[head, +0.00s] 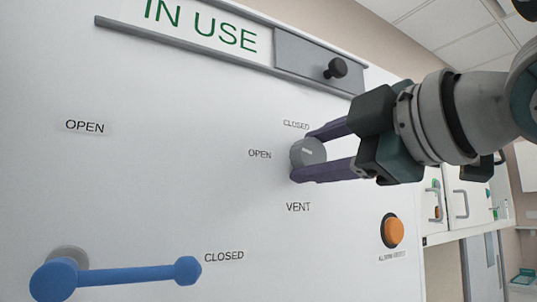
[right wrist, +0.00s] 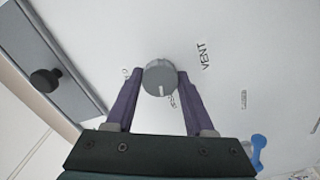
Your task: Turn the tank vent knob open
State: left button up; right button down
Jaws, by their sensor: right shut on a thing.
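The vent knob (head: 308,153) is a round grey dial with a short white mark, on the white panel between the words CLOSED above, OPEN to its left and VENT below. My right gripper (head: 309,154) reaches in from the right, its purple fingers shut on the knob from above and below. In the right wrist view the knob (right wrist: 159,78) sits between the tips of my right gripper (right wrist: 161,78). Its white mark there is at the lower edge, facing the partly hidden OPEN label. My left gripper is not in view.
A blue lever (head: 120,275) lies nearly level at lower left, its end by another CLOSED label. An orange button (head: 393,231) is below my right gripper. The panel left of the knob is clear.

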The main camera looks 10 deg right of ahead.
jog(key=shift+n, duration=1.2)
jog(key=shift+a+p, duration=0.1)
jog(key=shift+p, duration=0.2)
jog(key=shift+c, duration=1.3)
grip_release()
